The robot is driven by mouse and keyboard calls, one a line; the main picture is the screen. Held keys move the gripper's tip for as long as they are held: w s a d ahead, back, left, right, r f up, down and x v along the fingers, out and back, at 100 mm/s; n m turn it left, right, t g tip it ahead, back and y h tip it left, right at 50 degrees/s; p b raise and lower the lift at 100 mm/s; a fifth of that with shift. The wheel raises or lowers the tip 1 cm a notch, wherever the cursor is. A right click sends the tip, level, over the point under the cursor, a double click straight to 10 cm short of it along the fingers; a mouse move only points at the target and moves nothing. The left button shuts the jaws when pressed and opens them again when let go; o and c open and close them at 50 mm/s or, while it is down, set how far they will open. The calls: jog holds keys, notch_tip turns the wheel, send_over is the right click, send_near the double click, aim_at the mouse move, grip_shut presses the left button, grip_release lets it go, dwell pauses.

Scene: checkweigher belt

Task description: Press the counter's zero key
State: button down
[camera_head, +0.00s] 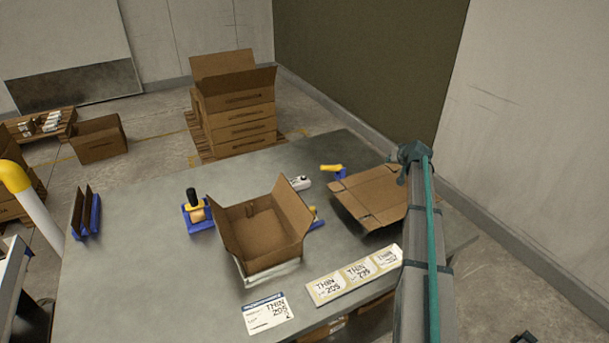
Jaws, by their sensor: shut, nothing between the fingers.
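No counter or zero key can be made out for sure. A small white device (299,183) lies behind the open carton, partly hidden by its flap, and its keys are too small to read. My arm reaches from the bottom right up over the table's right side. My gripper (403,177) is small and dark at its far end, near the flattened carton's upper right corner, with nothing seen in it. Its fingers are hard to make out, and I cannot tell its height above the table.
An open carton (233,237) stands mid-table (140,270) on a white base. A flattened carton (367,195), tape dispenser (332,169), blue stamp holder (198,226), blue rack (95,214) and label cards (325,288) lie around it. Stacked cartons (240,130) stand behind. The table's left front is clear.

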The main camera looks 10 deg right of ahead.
jog(key=w+a+r+n+g+y+p, duration=0.1)
jog(key=w+a+r+y, duration=0.1)
jog(key=a, duration=0.8)
jog(key=w+a+r+n+g+y+p, duration=0.1)
jog(key=a+r+y, duration=0.1)
jog(key=a, duration=0.7)
notch_tip(320, 180, up, 3)
jog(key=n+g+y+p, duration=0.2)
jog(key=g+y, duration=0.1)
jog(key=y, duration=0.1)
send_over(305, 177)
jog(key=shift+r, duration=0.15)
jog(key=shift+h, duration=0.3)
notch_tip(305, 177, down, 7)
jog(key=shift+f+b, duration=0.15)
jog(key=shift+b, duration=0.85)
jog(key=shift+f+b, duration=0.45)
jog(key=shift+f, duration=0.3)
jog(key=shift+f, duration=0.1)
jog(key=shift+f+b, duration=0.35)
jog(key=shift+b, duration=0.15)
